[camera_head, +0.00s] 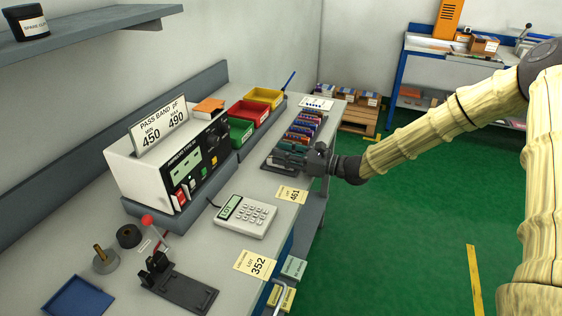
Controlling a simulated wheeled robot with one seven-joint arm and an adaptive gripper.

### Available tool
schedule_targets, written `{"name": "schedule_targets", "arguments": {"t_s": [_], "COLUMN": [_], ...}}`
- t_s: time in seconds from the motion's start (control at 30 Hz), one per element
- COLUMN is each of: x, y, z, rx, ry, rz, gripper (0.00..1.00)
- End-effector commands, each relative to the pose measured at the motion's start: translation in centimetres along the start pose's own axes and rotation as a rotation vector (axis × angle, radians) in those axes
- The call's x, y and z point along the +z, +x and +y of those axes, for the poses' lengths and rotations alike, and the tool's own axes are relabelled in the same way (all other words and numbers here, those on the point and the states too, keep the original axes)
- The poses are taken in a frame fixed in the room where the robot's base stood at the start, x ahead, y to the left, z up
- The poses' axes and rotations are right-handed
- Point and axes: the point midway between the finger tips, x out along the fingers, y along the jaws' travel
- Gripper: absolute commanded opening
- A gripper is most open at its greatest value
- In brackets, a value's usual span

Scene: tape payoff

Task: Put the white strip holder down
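My gripper (282,158) reaches in from the right, low over the front end of a dark rack (268,166) on the bench. Its fingers lie close to the nearest coloured pieces (300,134) in the rack. The fingers are small and dark here, so I cannot tell whether they are open or shut, or whether they hold anything. I cannot make out a white strip holder for certain. A small white plate with dark marks (316,103) lies flat on the bench behind the rack, apart from my gripper.
A test unit (165,165) with a "PASS BAND" sign, red, green and yellow bins (250,112), and a calculator-like keypad (244,216) stand on the bench. Yellow cards read 461 (292,194) and 352 (255,264). Green floor (400,230) is open to the right.

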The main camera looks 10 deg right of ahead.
Motion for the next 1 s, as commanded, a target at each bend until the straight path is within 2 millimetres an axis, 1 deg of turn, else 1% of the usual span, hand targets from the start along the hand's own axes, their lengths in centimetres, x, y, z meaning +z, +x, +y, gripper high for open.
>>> {"name": "schedule_targets", "arguments": {"t_s": [0.13, 0.4, 0.47, 0.5, 0.57, 1.0], "x": [-0.06, -0.07, -0.06, -0.06, -0.06, 0.13], "y": [0.72, 0.81, 0.81, 0.81, 0.80, 0.80], "z": [0.03, 0.02, 0.02, 0.02, 0.01, -0.01], "rx": [0.001, 0.000, 0.000, 0.000, 0.000, 0.000], "ry": [0.000, 0.000, 0.000, 0.000, 0.000, -0.001], "rz": [0.000, 0.000, 0.000, 0.000, 0.000, -0.001], "gripper": [0.29, 0.29, 0.18, 0.10, 0.00, 0.00]}}
